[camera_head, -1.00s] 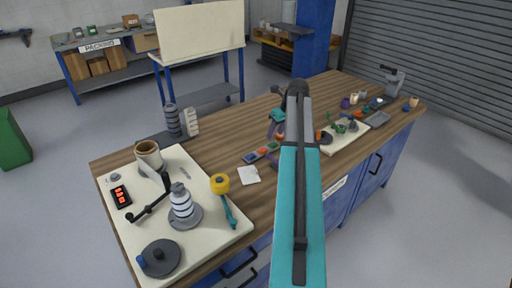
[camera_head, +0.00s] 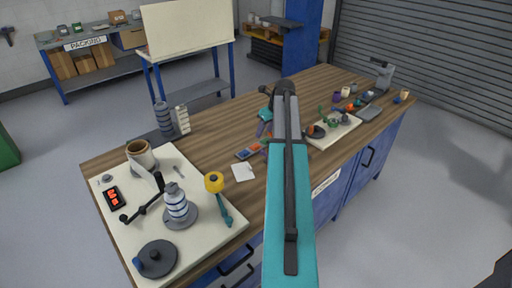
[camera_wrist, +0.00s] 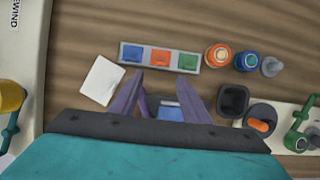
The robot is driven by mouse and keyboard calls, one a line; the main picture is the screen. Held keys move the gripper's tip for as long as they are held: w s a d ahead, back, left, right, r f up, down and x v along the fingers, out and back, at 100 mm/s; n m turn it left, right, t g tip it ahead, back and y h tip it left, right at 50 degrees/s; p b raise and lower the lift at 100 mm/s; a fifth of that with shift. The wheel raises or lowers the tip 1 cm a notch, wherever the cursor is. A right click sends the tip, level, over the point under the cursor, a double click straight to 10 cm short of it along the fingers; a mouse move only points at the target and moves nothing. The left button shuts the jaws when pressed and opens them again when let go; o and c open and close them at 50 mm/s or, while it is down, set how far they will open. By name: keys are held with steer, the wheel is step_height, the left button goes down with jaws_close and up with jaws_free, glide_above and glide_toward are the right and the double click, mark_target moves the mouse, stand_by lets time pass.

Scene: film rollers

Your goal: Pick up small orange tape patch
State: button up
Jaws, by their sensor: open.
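The small orange tape patch (camera_wrist: 160,58) lies in the middle slot of a grey strip tray (camera_wrist: 174,49), between a blue patch (camera_wrist: 130,53) and a green patch (camera_wrist: 188,62). The tray (camera_head: 241,156) also shows on the bench in the head view, partly hidden by my arm. My gripper (camera_wrist: 163,82) is open, with its two purple fingers spread and pointing at the tray. The fingertips appear just short of the patch row, and nothing is held. Their height above the bench is hard to tell. In the head view my gripper is mostly hidden.
A white square card (camera_wrist: 102,80) lies left of my fingers. An orange-topped roll (camera_wrist: 217,55), a blue-topped roll (camera_wrist: 246,61) and a dark cup (camera_wrist: 233,100) stand to the right. Bare wood lies beyond the tray. A pale rewind board (camera_head: 160,220) fills the bench's left end.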

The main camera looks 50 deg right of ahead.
steer(key=p, duration=0.1)
glide_toward(258, 146)
steer(key=shift+x, duration=1.4)
steer(key=shift+w, duration=0.15)
steer(key=shift+p+x, duration=1.3)
steer(key=shift+x, duration=1.3)
steer(key=c, duration=0.9)
